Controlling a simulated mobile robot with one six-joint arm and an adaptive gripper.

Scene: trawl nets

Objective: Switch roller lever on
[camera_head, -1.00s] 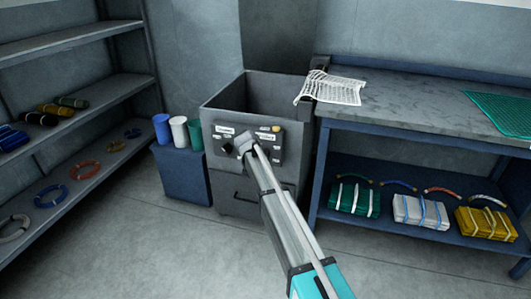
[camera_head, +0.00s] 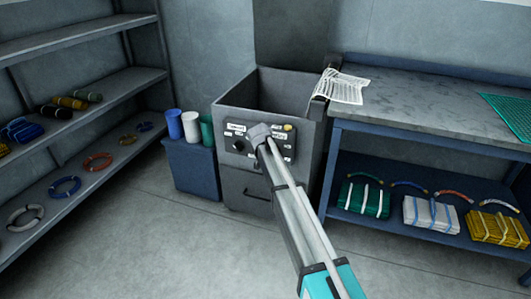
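A dark grey machine (camera_head: 241,193) with an open bin on top stands in the middle of the head view. Its front carries a black control panel (camera_head: 240,133) with white labels, a black knob (camera_head: 239,145) at left and a yellow button (camera_head: 288,127) at upper right. My arm reaches up from the bottom, and its end, my gripper (camera_head: 259,135), lies in front of the panel's middle. It hides that part of the panel, so the roller lever cannot be made out. The fingers are too small and turned away to show whether they are open.
A blue cabinet (camera_head: 194,172) with blue, white and green cups stands left of the machine. A shelf rack (camera_head: 105,104) holds rope rings further left. The floor between is clear.

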